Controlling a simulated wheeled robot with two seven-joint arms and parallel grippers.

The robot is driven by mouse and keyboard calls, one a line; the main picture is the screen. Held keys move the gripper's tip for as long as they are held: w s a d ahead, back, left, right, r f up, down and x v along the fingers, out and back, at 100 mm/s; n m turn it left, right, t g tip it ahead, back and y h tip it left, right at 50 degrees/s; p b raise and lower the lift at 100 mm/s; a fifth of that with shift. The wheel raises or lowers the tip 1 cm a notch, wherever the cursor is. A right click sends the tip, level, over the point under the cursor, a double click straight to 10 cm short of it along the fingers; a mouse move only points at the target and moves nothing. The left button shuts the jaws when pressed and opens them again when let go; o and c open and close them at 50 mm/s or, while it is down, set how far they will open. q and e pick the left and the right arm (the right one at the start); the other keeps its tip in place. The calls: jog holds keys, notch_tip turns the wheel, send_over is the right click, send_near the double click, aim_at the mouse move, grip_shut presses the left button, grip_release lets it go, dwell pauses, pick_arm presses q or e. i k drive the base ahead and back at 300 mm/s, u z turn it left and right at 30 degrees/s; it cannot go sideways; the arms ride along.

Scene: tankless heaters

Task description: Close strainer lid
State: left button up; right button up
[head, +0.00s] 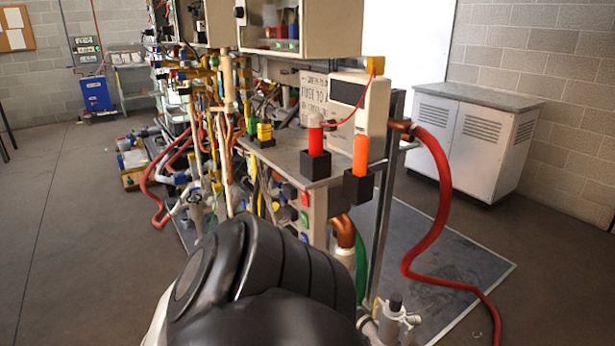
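I cannot make out a strainer lid for certain. A white pipe fitting with a dark grey cap (394,318) stands low at the bottom of the head view, right of my black arm. Its lower part is cut off by the frame edge, and I cannot tell whether it is the strainer or whether any lid is open. A similar pale fitting (195,200) shows further back at the left of the rack. One of my black arm links fills the bottom middle and hides the rack's near lower part. Neither gripper's fingers show.
The heater rack's grey shelf (312,165) holds red and orange cylinders in black holders. A red hose (440,215) loops down to the dark floor mat (455,262) at the right. A white cabinet (465,140) stands by the wall. Floor at the left is clear.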

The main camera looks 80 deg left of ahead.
aim_at(205, 182)
jog(key=u, duration=0.35)
jog(key=i, duration=2.75)
jog(key=u, duration=2.1)
jog(key=i, duration=3.55)
jog(key=u, duration=2.55)
jog(key=i, duration=0.5)
jog(key=z, duration=0.6)
